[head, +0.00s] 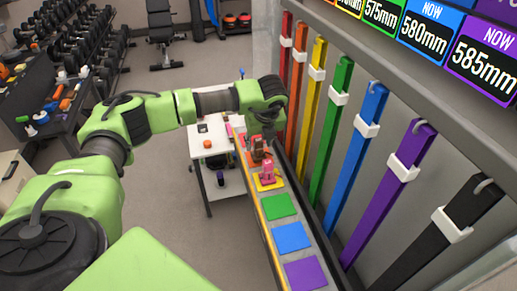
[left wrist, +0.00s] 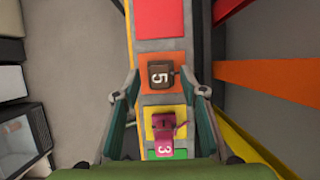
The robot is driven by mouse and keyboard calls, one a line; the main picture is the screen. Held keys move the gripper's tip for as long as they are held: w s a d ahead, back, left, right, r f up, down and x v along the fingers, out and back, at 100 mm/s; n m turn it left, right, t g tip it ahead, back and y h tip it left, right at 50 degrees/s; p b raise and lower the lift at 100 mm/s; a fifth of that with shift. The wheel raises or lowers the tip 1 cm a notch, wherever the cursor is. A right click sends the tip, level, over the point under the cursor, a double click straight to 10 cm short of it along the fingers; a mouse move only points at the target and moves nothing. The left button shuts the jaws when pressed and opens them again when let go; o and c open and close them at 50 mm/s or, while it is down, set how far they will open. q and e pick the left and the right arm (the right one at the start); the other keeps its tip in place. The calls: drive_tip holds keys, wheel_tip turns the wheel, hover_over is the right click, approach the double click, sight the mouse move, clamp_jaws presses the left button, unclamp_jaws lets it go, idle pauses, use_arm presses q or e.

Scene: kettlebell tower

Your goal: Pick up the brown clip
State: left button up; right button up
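The brown item (left wrist: 160,74), a dark brown block with a white 5, stands on the orange square of the narrow ledge; I take it as the brown clip. It also shows in the head view (head: 258,151), partly hidden by my left gripper. My left gripper (left wrist: 159,88) is open, one finger on each side of the ledge. The brown item lies between and slightly beyond its fingertips, with gaps on both sides. In the head view, the left gripper (head: 262,137) points down above it. My right gripper is not in view.
A pink piece (left wrist: 168,132) marked 3 stands on the yellow square, close to the brown one, between the fingers. The green (head: 280,206), blue (head: 291,237) and purple (head: 305,273) squares are empty. Coloured hanging bars (head: 337,130) line the wall at right. A white table (head: 214,140) stands behind.

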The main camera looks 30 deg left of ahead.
use_arm(q)
drive_tip(key=shift+x, duration=1.15)
drive_tip(key=shift+w, duration=0.1)
clamp_jaws()
drive_tip(key=shift+r, duration=0.1)
